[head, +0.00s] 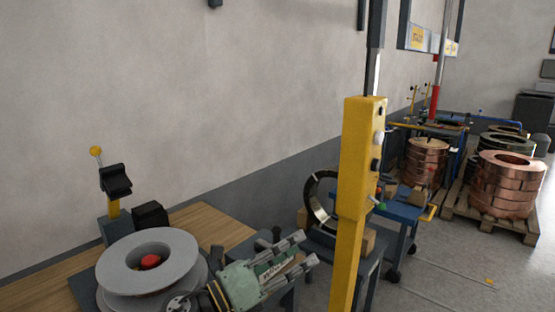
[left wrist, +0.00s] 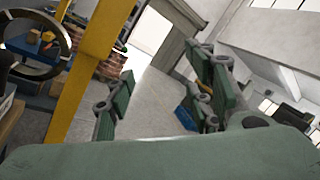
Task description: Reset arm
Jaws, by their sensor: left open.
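My left gripper (head: 305,250) reaches in from the bottom of the head view, green-grey, with its fingers pointing right. It is open and holds nothing. It is left of the yellow post (head: 350,205) and in front of a stand carrying a dark ring-shaped coil (head: 314,205). In the left wrist view its two fingers (left wrist: 168,72) stand wide apart with only floor and distant background between them. My right gripper is in neither view.
A grey reel (head: 148,250) with a red centre sits beside a wooden bench top (head: 215,222), close left of the gripper. Copper coils (head: 508,180) stand on a wooden pallet (head: 470,211) at the far right. Floor (head: 455,270) is mostly clear at the lower right.

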